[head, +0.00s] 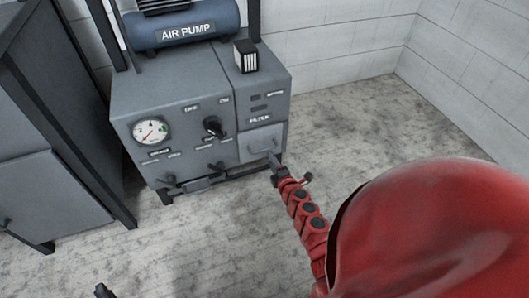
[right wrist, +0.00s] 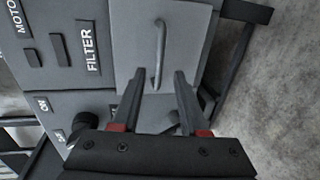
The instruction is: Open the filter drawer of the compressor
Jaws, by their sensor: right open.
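The compressor (head: 190,100) is a grey cabinet with a blue air pump tank on top. Its filter drawer (head: 262,142) is a lighter grey panel under the FILTER label at the front right, and looks shut. In the right wrist view the drawer front (right wrist: 130,50) carries a thin grey bar handle (right wrist: 160,50). My right gripper (head: 277,170) is at the drawer's lower right. In its wrist view the open fingers (right wrist: 157,82) appear either side of the handle's near end; contact cannot be told. A small dark part at the bottom left may be my left gripper (head: 103,290); its jaws are unclear.
A gauge (head: 151,131) and a dark knob (head: 212,126) are on the compressor's front, left of the drawer. A dark grey cabinet (head: 50,190) stands at the left. The concrete floor (head: 370,120) to the right is clear up to the white block walls.

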